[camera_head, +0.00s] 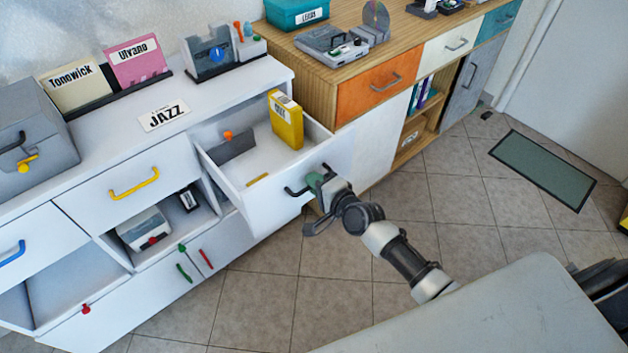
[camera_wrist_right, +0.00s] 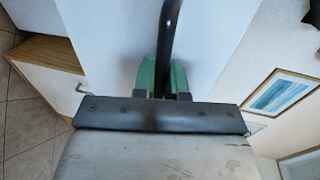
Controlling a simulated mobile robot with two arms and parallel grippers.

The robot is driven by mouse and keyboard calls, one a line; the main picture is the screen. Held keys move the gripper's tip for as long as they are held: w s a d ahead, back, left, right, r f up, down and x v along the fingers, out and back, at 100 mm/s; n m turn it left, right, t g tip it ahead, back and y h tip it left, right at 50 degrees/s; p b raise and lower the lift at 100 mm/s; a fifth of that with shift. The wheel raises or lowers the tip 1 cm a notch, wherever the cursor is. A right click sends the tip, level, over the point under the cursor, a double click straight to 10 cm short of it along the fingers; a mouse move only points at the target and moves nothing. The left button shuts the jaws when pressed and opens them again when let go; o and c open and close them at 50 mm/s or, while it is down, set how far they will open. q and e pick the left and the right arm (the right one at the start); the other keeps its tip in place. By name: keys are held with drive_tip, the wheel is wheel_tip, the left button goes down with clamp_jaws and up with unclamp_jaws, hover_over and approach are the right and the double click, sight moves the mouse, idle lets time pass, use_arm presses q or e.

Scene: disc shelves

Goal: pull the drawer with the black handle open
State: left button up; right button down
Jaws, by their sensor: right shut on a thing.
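The white drawer (camera_head: 262,209) with the black handle (camera_head: 296,191) stands pulled out from the white cabinet, so its inside shows. A yellow box (camera_head: 286,120) stands upright in it, and a grey divider with an orange knob (camera_head: 229,143) is towards the left. My right gripper (camera_head: 316,180) is at the drawer front, shut on the black handle. In the right wrist view the black handle (camera_wrist_right: 168,45) runs between the green fingertips (camera_wrist_right: 163,78). My left gripper is not in view.
The white cabinet also has a drawer with a yellow handle (camera_head: 134,183) and open compartments. A wooden cabinet with an orange drawer (camera_head: 376,86) stands to the right. Tiled floor (camera_head: 335,270) is free in front of the open drawer, and a green mat (camera_head: 543,170) lies further right.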

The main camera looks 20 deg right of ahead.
drive_tip(key=c, duration=1.2)
unclamp_jaws()
drive_tip(key=v, duration=1.1)
drive_tip(key=shift+p, duration=0.3)
drive_tip(key=shift+w+f, duration=0.1)
drive_tip(key=shift+f, duration=0.05)
drive_tip(key=s+d+f+n+g+h+p, duration=0.15)
drive_tip(key=s+f+n+g, duration=0.35)
drive_tip(key=f, duration=0.7)
drive_tip(key=s+d+f+n+g+h, duration=0.25)
drive_tip(key=s+f, duration=0.45)
drive_tip(key=f, duration=0.6)
drive_tip(key=s+a+f+n+g, duration=0.1)
drive_tip(key=s+f+n+g, duration=0.1)
drive_tip(key=s, duration=0.6)
drive_tip(key=s+a+f+n+g+h+p, duration=0.1)
drive_tip(key=s+f+n, duration=0.3)
drive_tip(key=s, duration=0.5)
drive_tip(key=s+a+f+n+g, duration=0.1)
drive_tip(key=s+f+n+g, duration=0.2)
drive_tip(key=s+f, duration=0.3)
drive_tip(key=shift+s+f+p, duration=0.25)
drive_tip(key=shift+s+p, duration=0.15)
drive_tip(key=shift+s, duration=0.95)
